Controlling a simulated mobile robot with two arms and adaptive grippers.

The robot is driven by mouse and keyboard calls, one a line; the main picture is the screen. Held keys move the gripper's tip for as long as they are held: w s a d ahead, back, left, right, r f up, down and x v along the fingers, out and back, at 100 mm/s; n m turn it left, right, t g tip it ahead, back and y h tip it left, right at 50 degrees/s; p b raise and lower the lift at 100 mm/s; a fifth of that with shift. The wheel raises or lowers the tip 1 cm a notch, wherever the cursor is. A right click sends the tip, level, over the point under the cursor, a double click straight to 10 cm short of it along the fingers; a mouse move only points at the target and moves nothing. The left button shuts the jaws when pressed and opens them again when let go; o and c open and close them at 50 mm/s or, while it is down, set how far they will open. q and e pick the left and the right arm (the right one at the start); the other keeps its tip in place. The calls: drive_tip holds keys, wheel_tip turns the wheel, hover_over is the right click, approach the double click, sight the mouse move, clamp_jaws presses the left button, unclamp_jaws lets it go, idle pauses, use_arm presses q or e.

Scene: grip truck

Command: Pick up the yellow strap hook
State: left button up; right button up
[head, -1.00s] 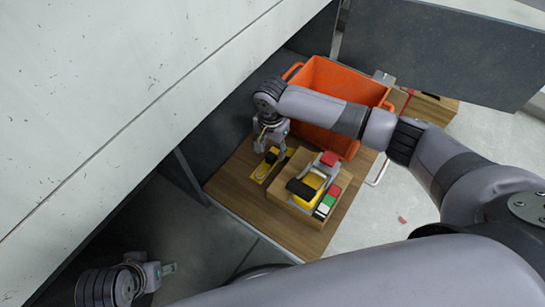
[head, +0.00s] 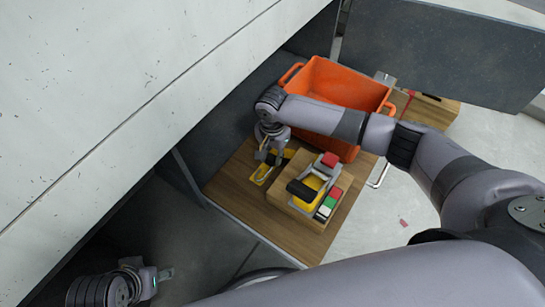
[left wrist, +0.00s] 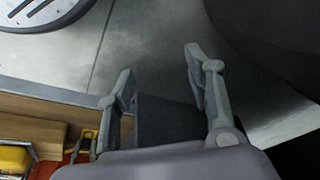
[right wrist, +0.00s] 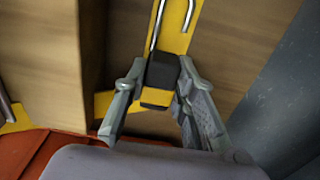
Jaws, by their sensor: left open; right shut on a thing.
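The yellow strap hook (right wrist: 158,80) has a yellow and black body and a bent metal hook end. In the right wrist view its body is between the two fingers of my right gripper (right wrist: 155,95), which is shut on it. A flat yellow plate (right wrist: 181,38) lies behind it. In the head view my right gripper (head: 266,156) is low over the wooden surface and partly hides the strap hook. I cannot tell whether the hook is clear of the surface. My left gripper (left wrist: 158,78) is open and empty; in the head view it is at the lower left (head: 164,273).
An orange crate (head: 340,85) stands behind my right forearm. A wooden block (head: 297,208) with a yellow-and-grey device (head: 313,184) and coloured buttons is close to the right gripper. A pale wall panel (head: 110,90) overhangs on the left. Grey floor is open in front.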

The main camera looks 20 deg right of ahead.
clamp_jaws()
drive_tip(key=shift+r, duration=0.1)
drive_tip(key=shift+r, duration=0.5)
wheel_tip(320, 180, up, 2)
drive_tip(key=shift+r+p, duration=0.25)
drive_tip(key=shift+p, duration=0.5)
wheel_tip(320, 180, up, 8)
drive_tip(key=p, duration=0.3)
use_arm(q)
wheel_tip(320, 180, down, 16)
drive_tip(key=g+p, duration=0.1)
drive_tip(key=shift+d+f+p, duration=0.15)
drive_tip(key=shift+f+p, duration=0.1)
drive_tip(key=shift+p, duration=0.05)
use_arm(e)
wheel_tip(320, 180, up, 8)
hover_over(272, 154)
drive_tip(key=shift+s+r, duration=0.15)
drive_tip(key=shift+r, duration=0.05)
